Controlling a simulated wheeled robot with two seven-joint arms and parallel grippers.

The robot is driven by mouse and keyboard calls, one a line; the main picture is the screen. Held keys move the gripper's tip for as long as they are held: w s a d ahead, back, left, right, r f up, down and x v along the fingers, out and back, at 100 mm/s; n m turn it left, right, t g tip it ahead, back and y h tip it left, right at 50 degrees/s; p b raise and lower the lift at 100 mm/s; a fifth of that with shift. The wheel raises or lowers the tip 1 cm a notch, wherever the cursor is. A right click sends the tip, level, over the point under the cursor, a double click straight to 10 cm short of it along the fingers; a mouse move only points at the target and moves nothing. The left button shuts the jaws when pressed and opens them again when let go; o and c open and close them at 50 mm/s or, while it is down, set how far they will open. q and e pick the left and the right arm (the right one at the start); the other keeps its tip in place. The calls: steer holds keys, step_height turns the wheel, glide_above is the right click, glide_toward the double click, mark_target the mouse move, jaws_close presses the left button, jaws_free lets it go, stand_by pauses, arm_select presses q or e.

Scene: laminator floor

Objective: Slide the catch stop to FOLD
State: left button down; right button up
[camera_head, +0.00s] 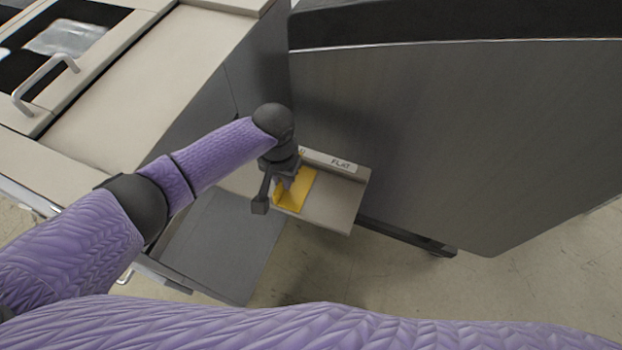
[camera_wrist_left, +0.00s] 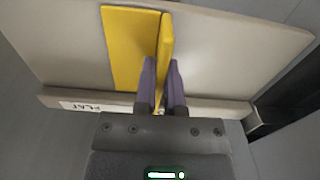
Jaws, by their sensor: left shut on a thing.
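The catch stop is a yellow angled piece (camera_head: 299,193) on a beige shelf (camera_head: 335,214), which sticks out beside the big grey machine. In the left wrist view the stop (camera_wrist_left: 128,48) has a flat plate and an upright fin. My left gripper (camera_head: 281,184) is over the stop from above. In the left wrist view its two purple fingers (camera_wrist_left: 161,80) are shut on the fin, one on each side. A label reading FLAT (camera_head: 341,163) is on the shelf's back rail, right of the gripper. No FOLD label is readable; my wrist hides part of the rail. My right gripper is not in view.
The large dark grey machine body (camera_head: 450,130) stands right behind the shelf. A beige cabinet (camera_head: 130,85) with a metal handle (camera_head: 45,84) is at the upper left. A grey panel (camera_head: 220,245) lies below the shelf's left end. Open floor (camera_head: 370,285) shows in front.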

arm_select(q)
steer(key=shift+w+a, duration=0.3)
steer(key=shift+a, duration=0.55)
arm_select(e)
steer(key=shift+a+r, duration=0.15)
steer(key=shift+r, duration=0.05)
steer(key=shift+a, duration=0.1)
arm_select(q)
steer(key=c, duration=0.7)
jaws_free()
steer(key=shift+a, duration=0.2)
steer(key=shift+d, duration=0.15)
steer(key=shift+r, duration=0.1)
step_height(320, 180, up, 10)
steer(key=p, duration=0.3)
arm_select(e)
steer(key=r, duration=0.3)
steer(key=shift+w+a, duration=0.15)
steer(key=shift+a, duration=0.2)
